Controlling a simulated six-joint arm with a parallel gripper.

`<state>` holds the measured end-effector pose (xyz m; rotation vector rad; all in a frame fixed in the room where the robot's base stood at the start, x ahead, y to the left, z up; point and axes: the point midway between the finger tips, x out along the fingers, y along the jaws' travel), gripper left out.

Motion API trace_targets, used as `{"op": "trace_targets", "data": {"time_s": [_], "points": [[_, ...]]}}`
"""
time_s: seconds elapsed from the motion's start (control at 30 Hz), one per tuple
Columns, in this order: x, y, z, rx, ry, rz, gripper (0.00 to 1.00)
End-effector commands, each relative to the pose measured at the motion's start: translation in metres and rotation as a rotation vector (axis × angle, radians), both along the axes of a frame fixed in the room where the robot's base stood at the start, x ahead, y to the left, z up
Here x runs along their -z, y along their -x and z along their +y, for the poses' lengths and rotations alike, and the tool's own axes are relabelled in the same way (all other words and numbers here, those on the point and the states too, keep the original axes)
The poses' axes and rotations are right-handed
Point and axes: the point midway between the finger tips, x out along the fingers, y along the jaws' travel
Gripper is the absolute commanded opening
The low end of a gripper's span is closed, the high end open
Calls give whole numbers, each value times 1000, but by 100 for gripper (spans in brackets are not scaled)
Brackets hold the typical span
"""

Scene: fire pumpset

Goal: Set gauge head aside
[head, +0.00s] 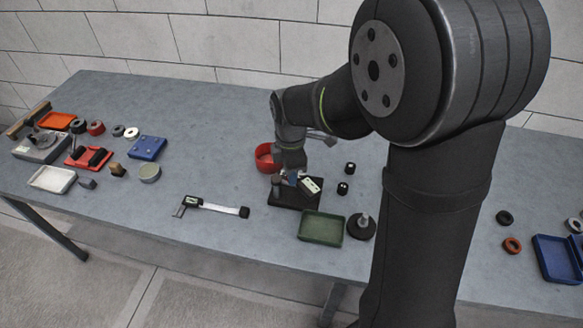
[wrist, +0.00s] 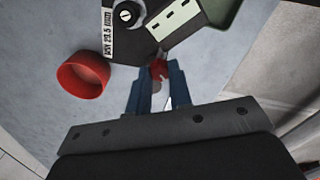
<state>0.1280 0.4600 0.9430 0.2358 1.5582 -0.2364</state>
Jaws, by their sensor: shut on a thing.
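My gripper (wrist: 157,82) has blue fingers shut on a small red part (wrist: 158,69), which I take to be the gauge head; the fingers hide much of it. In the head view my gripper (head: 291,178) points down at the black base plate (head: 296,204), near its back edge. The plate (wrist: 128,49) also shows in the wrist view, with a white label, a round post and a pale slotted block (wrist: 179,20). I cannot tell whether the held part touches the plate.
A red bowl (head: 264,156) stands behind the plate. A green tray (head: 321,227) and a round black base with a post (head: 361,227) are in front right. A caliper (head: 211,206) lies left.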

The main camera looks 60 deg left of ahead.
Motion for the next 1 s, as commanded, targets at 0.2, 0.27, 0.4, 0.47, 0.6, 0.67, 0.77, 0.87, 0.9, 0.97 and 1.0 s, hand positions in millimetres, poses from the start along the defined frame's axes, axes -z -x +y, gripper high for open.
{"op": "trace_targets", "data": {"time_s": [0.2,0.27,0.4,0.47,0.6,0.67,0.77,0.87,0.9,0.97,1.0], "points": [[-1,7,-4,202,-2,-1,0],[-1,9,-5,258,-2,-1,0],[-1,14,-7,382,-2,-1,0],[-1,16,-7,432,-2,-1,0],[-1,20,-8,534,-2,-1,0],[-1,21,-8,571,-2,-1,0],[-1,23,-8,623,-2,-1,0],[-1,25,-8,661,-2,-1,0],[-1,25,-8,675,-2,0,0],[-1,26,-8,689,-2,0,0],[-1,26,-8,698,-2,0,0]]}}
